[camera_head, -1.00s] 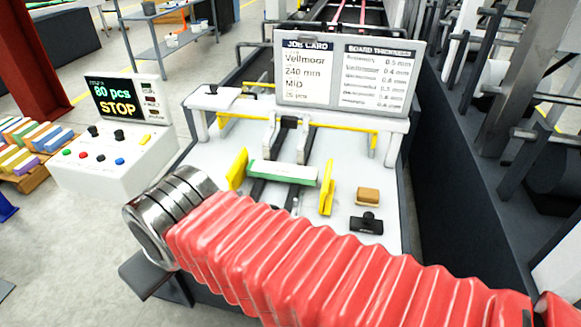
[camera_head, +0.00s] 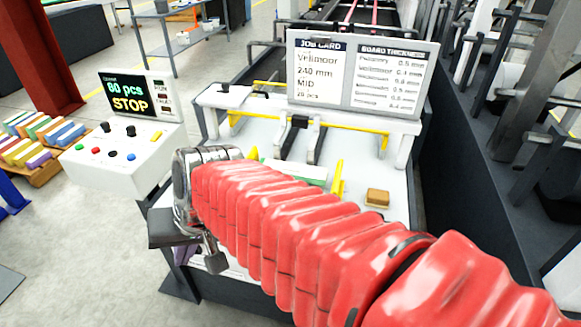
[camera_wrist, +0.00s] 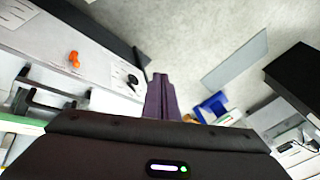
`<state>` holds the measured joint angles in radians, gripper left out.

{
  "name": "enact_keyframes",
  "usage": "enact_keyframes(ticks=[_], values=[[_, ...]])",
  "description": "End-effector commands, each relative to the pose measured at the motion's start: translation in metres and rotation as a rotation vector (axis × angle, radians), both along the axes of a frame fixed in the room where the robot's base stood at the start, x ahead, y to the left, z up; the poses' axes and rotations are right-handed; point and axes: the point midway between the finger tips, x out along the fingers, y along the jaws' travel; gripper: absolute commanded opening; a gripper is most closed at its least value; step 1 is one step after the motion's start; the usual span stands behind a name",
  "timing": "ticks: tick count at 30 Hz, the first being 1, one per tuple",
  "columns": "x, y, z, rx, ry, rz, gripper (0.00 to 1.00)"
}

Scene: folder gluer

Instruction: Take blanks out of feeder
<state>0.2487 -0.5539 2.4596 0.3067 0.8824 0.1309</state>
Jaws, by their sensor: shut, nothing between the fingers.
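A green strip (camera_wrist: 18,124), likely the stack's edge, shows at the left of the wrist view. My gripper (camera_wrist: 160,80) has purple fingers, shut and empty. They point over the floor beside the machine, apart from the blanks. In the head view the fingers are mostly hidden behind my wrist.
A control box (camera_head: 125,150) with a STOP display (camera_head: 132,97) stands left of the feeder. A job card board (camera_head: 362,72) rises behind the blanks. A brown block (camera_head: 377,197) lies right of the guides. An orange knob (camera_wrist: 74,60) shows in the wrist view. Grey floor is open at front left.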

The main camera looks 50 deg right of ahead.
Motion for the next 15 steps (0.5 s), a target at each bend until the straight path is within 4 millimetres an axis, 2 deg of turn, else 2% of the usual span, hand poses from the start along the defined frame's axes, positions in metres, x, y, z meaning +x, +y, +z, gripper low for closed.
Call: enact_keyframes(ticks=[8, 15], values=[[0.036, -0.043, -0.02, 0.327, 0.055, -0.443, 0.0], [0.063, -0.101, -0.035, 0.611, 0.06, -0.838, 0.0]])
